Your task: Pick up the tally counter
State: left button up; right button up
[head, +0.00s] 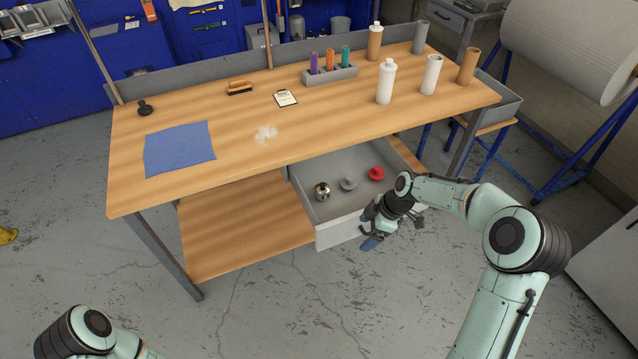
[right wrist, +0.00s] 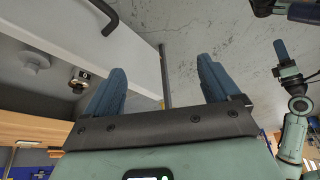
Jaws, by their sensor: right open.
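The tally counter (head: 322,190), a small shiny chrome body, sits in the open grey drawer under the bench, near its left front corner. It also shows in the right wrist view (right wrist: 79,82), partly shadowed behind the drawer front. My right gripper (head: 371,229) is open and empty, outside the drawer by its front panel, to the right of and lower than the counter. Its blue fingers (right wrist: 162,72) stand apart in the right wrist view. A blue finger of my left gripper (right wrist: 281,50) shows at the right there; its opening is unclear.
The drawer (head: 345,232) also holds a grey knobbed piece (head: 348,183) and a red one (head: 376,173). The bench top (head: 230,185) overhangs the drawer's back. A lower wooden shelf (head: 235,225) lies left of it. The floor in front is clear.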

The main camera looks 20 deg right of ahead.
aim_at(321, 194)
jog(key=i, duration=0.85)
